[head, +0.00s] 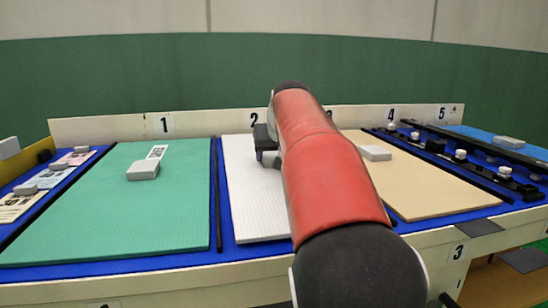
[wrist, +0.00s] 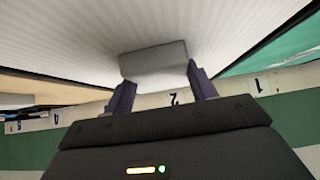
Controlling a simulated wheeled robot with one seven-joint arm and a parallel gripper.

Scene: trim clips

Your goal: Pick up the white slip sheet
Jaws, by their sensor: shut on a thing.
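The white slip sheet (head: 248,205) is a ribbed pale panel in the bay marked 2, between the green and tan sheets. My red arm covers its right part in the head view. In the wrist view its ribbed face (wrist: 75,35) fills the top. A pale grey block (wrist: 153,62) is against that face. My gripper (wrist: 161,88) has its two dark fingers at either side of the block and is shut on it. In the head view my gripper (head: 267,153) is over the sheet's far part, and the block is mostly hidden. I cannot tell whether the sheet is raised.
A green sheet (head: 120,215) with a grey block (head: 143,169) lies at left. A tan sheet (head: 440,190) with a block (head: 375,152) lies at right. Dark rails (head: 218,190) separate the bays. A white numbered back board (head: 95,130) stands behind.

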